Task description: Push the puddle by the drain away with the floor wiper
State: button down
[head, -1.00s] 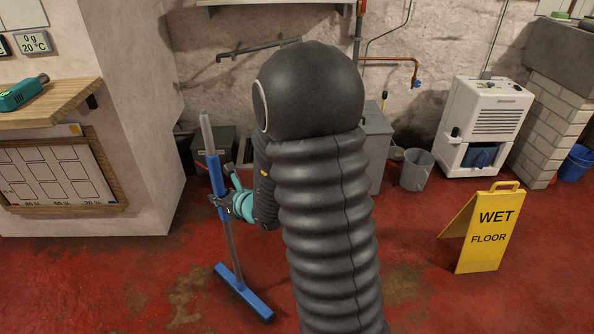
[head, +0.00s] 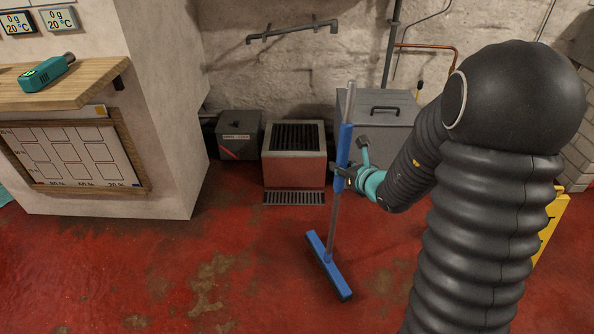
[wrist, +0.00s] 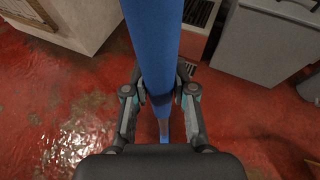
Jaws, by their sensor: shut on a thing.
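The floor wiper has a grey pole with a blue sleeve and a blue head (head: 328,266). My gripper (head: 346,174) is shut on the blue sleeve, which also shows in the wrist view (wrist: 152,45). The pole leans slightly, with its head low at or near the floor; contact is unclear. A slotted drain grate (head: 293,198) lies in the floor behind and left of the wiper head. No clear puddle edge shows near the drain. A shiny wet-looking patch (wrist: 85,130) lies left of the wiper in the wrist view.
A red-fronted box with a dark grille (head: 295,168) stands behind the drain, beside a dark case (head: 239,134). A grey lidded bin (head: 385,125) is behind my gripper. My arm partly hides a yellow sign (head: 551,228). Open red floor lies left and front.

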jog(key=w+a+r+n+g+y+b, duration=0.1)
jog(key=a+r+n+g+y, duration=0.15)
jog(key=a, duration=0.25)
jog(key=a+r+n+g+y+b, duration=0.1)
jog(key=a+n+g+y, duration=0.15)
jog(key=a+n, duration=0.2)
jog(key=s+a+f+n+g+y+b, duration=0.1)
jog(key=s+a+n+g+y+b, duration=0.2)
jog(key=s+a+n+g, duration=0.3)
jog(key=shift+g, duration=0.6)
jog(key=f+b, duration=0.1)
jog(key=f, duration=0.1)
jog(key=f+b, duration=0.2)
jog(key=d+f+b, duration=0.1)
jog(key=shift+w+f+b, duration=0.25)
jog(key=shift+f+b, duration=0.1)
jog(key=shift+f, duration=0.55)
jog(key=shift+w, duration=0.1)
jog(key=shift+w+d+f+p, duration=0.1)
jog(key=shift+w+d+p, duration=0.15)
jog(key=shift+w, duration=0.4)
jog(key=shift+w+d+f+p, duration=0.1)
jog(key=shift+w+d+p, duration=0.15)
jog(key=shift+w, duration=0.4)
jog(key=shift+w+d+f+p, duration=0.15)
jog(key=shift+w+p, duration=0.1)
jog(key=shift+w, duration=0.4)
jog(key=shift+w, duration=0.1)
